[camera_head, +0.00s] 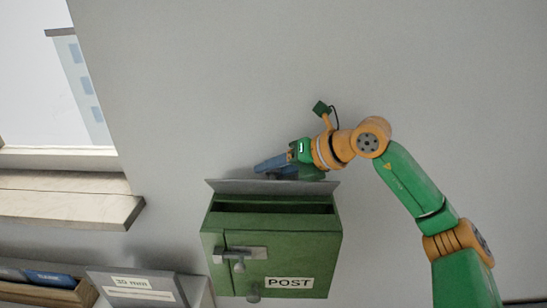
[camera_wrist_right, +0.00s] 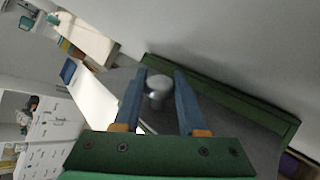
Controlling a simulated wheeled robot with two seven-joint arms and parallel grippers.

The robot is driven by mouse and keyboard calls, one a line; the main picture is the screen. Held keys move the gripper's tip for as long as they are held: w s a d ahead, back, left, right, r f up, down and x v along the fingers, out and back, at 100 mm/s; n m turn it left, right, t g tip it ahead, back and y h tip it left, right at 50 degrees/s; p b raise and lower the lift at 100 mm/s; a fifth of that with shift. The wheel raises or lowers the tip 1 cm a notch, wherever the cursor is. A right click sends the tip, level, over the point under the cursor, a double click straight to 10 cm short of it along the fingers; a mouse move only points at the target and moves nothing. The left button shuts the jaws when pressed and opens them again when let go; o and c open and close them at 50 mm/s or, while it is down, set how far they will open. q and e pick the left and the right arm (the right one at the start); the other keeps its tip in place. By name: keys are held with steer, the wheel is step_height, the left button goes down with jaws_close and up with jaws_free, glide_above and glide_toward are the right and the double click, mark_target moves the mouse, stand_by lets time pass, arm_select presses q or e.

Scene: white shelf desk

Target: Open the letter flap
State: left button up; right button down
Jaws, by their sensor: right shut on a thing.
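The green letter box (camera_head: 280,245) marked POST is on the wall. Its grey flap (camera_head: 225,186) is raised along the top, and the dark slot (camera_head: 275,208) under it shows open. My right gripper (camera_head: 270,165) is above and behind the flap, its blue fingers pointing left. In the right wrist view, the right gripper (camera_wrist_right: 159,82) has its fingers on either side of a round grey knob (camera_wrist_right: 157,92) on the flap (camera_wrist_right: 235,115) and is shut on it. In the head view the knob is hidden. My left gripper is not in view.
A latch (camera_head: 240,254) is on the box front. A window ledge (camera_head: 65,205) juts out at the left. A wooden tray (camera_head: 45,291) and a grey sign (camera_head: 135,288) are at lower left. The wall above and right of the box is clear.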

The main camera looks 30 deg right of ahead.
steer(key=shift+w+d, duration=0.1)
steer(key=shift+w, duration=0.05)
stand_by(0.5)
steer(key=shift+c, duration=2.2)
jaws_free()
steer(key=shift+w, duration=0.1)
steer(key=b+v, duration=0.1)
steer(key=v, duration=0.6)
steer(key=shift+d+r+b, duration=0.1)
steer(key=shift+b, duration=0.2)
steer(key=shift+w, duration=0.1)
